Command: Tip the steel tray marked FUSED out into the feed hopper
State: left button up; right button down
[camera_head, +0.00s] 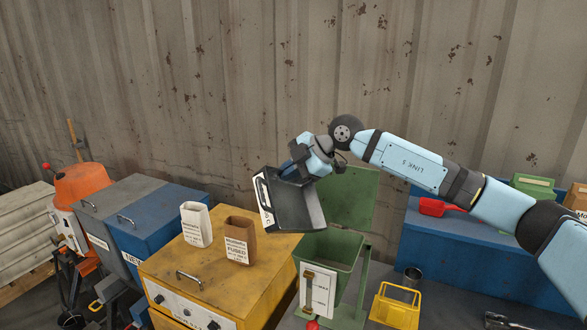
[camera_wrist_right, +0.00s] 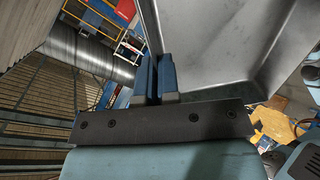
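A grey steel tray (camera_head: 297,208) hangs steeply tilted in the head view, above and slightly left of the green feed hopper (camera_head: 333,248). A white label on its side is not fully readable. My right gripper (camera_head: 300,158) is shut on its upper edge. In the right wrist view, the blue fingers (camera_wrist_right: 155,78) pinch the rim beside the tray's bare metal inside (camera_wrist_right: 215,40), where I see no contents. The hopper's mouth is partly hidden behind the tray. My left gripper is not in view.
A yellow cabinet (camera_head: 215,270) left of the hopper carries a white bag (camera_head: 196,225) and a brown bag marked FUSED (camera_head: 239,241). A yellow basket (camera_head: 396,305) and metal cup (camera_head: 412,277) stand to the right. A red scoop (camera_head: 436,207) lies on the blue bench (camera_head: 450,245).

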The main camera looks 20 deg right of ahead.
jog(key=w+a+f+g+h, duration=0.3)
jog(key=a+f, duration=0.1)
jog(key=f, duration=0.1)
jog(key=shift+w+h, duration=0.2)
jog(key=shift+h, duration=0.2)
jog(key=shift+a, duration=0.15)
jog(key=a+g+h, duration=0.1)
jog(key=w+a+f+g+h, duration=0.1)
jog(key=h, duration=0.1)
jog(key=w+a+g+h, duration=0.1)
jog(key=g, duration=0.1)
jog(key=shift+w+f+h, duration=0.2)
jog(key=shift+f+h, duration=0.05)
jog(key=shift+h, duration=0.15)
jog(key=shift+d, duration=0.15)
jog(key=shift+a, duration=0.3)
jog(key=shift+d+f, duration=0.1)
jog(key=shift+f, duration=0.05)
